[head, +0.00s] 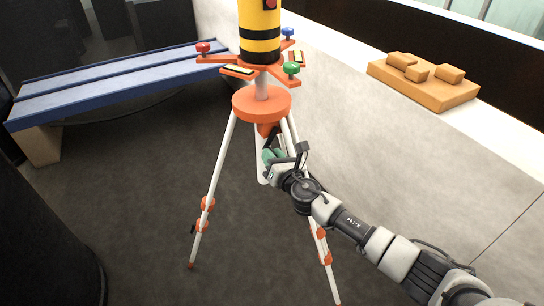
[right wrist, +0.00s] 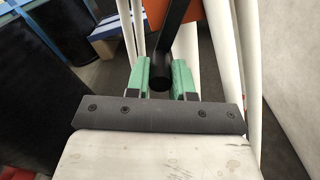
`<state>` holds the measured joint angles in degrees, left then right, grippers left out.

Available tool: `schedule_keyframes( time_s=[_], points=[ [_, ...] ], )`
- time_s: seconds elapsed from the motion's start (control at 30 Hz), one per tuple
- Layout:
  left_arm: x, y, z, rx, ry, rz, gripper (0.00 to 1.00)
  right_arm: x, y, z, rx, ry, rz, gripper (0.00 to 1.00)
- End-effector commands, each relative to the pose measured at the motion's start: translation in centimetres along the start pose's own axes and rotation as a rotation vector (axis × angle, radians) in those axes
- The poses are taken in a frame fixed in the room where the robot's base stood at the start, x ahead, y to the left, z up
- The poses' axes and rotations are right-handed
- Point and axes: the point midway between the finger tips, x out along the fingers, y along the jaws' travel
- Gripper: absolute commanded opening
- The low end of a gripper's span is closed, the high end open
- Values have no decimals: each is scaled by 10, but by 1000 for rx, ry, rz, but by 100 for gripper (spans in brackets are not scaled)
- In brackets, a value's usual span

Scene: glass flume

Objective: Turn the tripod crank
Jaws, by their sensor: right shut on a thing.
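The tripod (head: 262,104) stands upright on white legs with an orange head. A yellow-and-black cylinder sits above it on an orange plate with coloured knobs. The black crank (head: 272,137) is under the head, beside the orange housing, and partly hidden by my right gripper. My right gripper (head: 271,157) has reached in between the legs from the lower right. In the right wrist view its green fingers are shut on the black crank handle (right wrist: 160,75), one finger on each side. My left gripper is not in view.
A blue bench (head: 120,80) stands at the back left. A pale wall ledge (head: 480,115) runs along the right, with an orange board (head: 440,92) bearing several blocks. White tripod legs (head: 213,180) stand close around my right gripper.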

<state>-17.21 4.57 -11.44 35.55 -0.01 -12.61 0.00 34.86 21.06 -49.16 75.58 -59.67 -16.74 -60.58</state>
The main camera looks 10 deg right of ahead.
Motion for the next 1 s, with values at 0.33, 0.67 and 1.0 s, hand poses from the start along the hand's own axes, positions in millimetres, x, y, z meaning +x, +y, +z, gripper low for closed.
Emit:
schedule_keyframes(
  time_s=[0.33,0.67,1.0],
  points=[
    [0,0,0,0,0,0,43,0,0,-1,1,2,0,37],
    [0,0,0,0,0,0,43,0,0,0,1,1,0,48],
    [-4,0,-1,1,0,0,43,-40,-1,-1,0,3,1,48]
  ],
)
